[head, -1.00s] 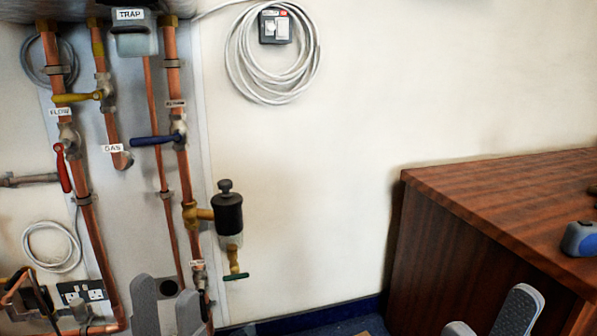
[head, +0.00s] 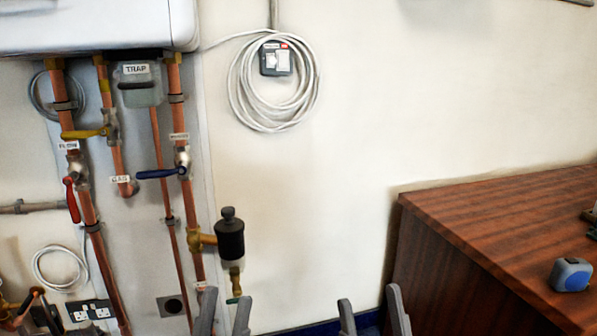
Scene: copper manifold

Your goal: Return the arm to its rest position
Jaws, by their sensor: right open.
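My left gripper (head: 223,312) shows at the bottom edge of the head view, just below the black filter on the copper pipes. Its two grey fingers stand apart with nothing seen between them, so it is open. My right gripper (head: 372,313) shows at the bottom edge, right of the middle, in front of the wall beside the wooden cabinet. Its two grey fingers point up, wide apart, and it is open and empty. Both arms below the fingers are out of the picture.
Copper pipes (head: 187,225) with red, yellow and blue lever valves run down the left wall. The black filter (head: 230,240) juts out. A wooden cabinet (head: 490,220) fills the right, with a blue-grey tape measure (head: 571,275) on top.

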